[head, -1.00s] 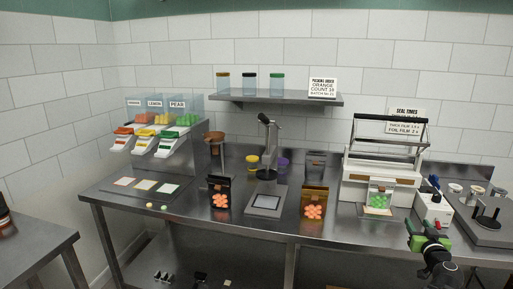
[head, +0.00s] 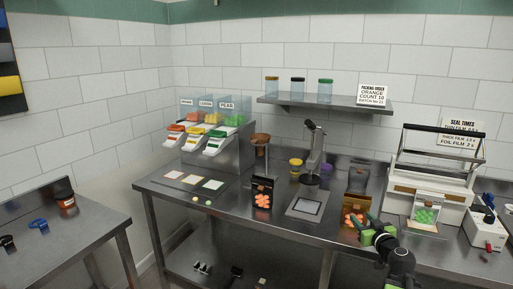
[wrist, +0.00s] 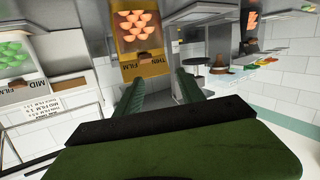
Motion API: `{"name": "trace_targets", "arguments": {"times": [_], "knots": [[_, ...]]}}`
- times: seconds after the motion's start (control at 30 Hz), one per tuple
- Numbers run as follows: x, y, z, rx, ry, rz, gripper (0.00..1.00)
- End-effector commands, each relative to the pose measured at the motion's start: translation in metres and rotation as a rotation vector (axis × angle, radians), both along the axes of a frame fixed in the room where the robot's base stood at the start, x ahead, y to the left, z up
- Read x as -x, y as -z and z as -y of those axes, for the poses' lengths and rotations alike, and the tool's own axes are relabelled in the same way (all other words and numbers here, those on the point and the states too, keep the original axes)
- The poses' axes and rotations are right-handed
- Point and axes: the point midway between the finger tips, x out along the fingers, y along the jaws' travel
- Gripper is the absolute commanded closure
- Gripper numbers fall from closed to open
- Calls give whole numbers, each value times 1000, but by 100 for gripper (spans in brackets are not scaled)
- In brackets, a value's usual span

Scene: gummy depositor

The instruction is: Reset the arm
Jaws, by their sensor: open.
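My gripper (head: 368,228) has green fingers and is at the lower right of the head view, in front of the bench edge and near an orange-gummy bag (head: 355,214). In the wrist view, which is upside down, its two green fingers (wrist: 160,92) stand apart with nothing held between them. The gold "THIN FILM" bag (wrist: 140,45) with orange gummies shows beyond the fingers there. My arm partly covers the bag's lower right side in the head view.
A dark bag (head: 262,190) of orange gummies and a scale (head: 306,208) stand left of my gripper. A sealer (head: 432,190) with a green-gummy bag (head: 424,215) and a red-and-white box (head: 484,233) stand to the right. A side table (head: 60,250) is at far left.

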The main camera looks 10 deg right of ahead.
Motion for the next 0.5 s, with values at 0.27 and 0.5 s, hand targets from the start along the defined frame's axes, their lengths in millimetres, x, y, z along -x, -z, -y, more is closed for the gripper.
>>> {"name": "trace_targets", "arguments": {"times": [0.27, 0.5], "knots": [[-48, 37, -240, 62, -439, -239, 54], [1, 103, -393, 83, -683, -646, 54]]}}
